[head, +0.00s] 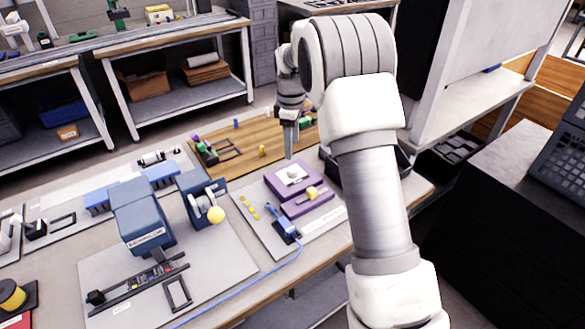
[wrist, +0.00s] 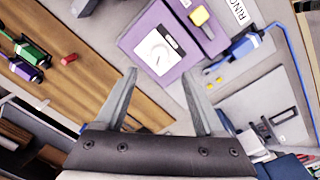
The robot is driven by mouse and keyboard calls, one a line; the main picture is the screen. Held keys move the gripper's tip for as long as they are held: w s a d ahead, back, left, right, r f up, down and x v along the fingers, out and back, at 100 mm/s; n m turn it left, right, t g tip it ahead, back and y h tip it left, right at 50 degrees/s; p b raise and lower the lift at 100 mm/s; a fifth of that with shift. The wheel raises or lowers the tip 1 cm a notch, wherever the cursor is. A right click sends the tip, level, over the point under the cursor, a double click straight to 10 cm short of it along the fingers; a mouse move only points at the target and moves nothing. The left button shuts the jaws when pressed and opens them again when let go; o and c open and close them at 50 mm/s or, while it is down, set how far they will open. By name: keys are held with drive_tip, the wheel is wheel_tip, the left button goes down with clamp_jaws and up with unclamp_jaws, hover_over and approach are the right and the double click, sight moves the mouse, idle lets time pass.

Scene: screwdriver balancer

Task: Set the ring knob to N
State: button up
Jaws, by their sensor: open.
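A purple unit (head: 281,173) stands on a light grey board, with a white dial plate (head: 291,176) on top that carries a small pale knob. In the wrist view the purple unit (wrist: 133,36) shows the white dial (wrist: 157,52) with a dark mark; its letters are too small to read. A yellow block-like part (wrist: 200,16) sits on the purple section beside it. A label starting "RING" (wrist: 240,10) lies beside the unit. My gripper (head: 290,153) points down above and behind the dial in the head view. In the wrist view its fingers (wrist: 165,84) are apart and empty.
A blue tool (head: 287,226) with a cable and several yellow pieces (head: 250,207) lie on the grey board. A blue machine (head: 140,215) stands to the left. A wooden board (head: 240,155) with small coloured items lies behind. Space directly above the dial looks clear.

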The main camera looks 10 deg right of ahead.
sight(293, 169)
drive_tip(key=f, duration=0.9)
drive_tip(key=shift+w+d+f+b, duration=0.1)
drive_tip(key=shift+w+d+b, duration=0.1)
drive_tip(key=shift+b, duration=0.15)
clamp_jaws()
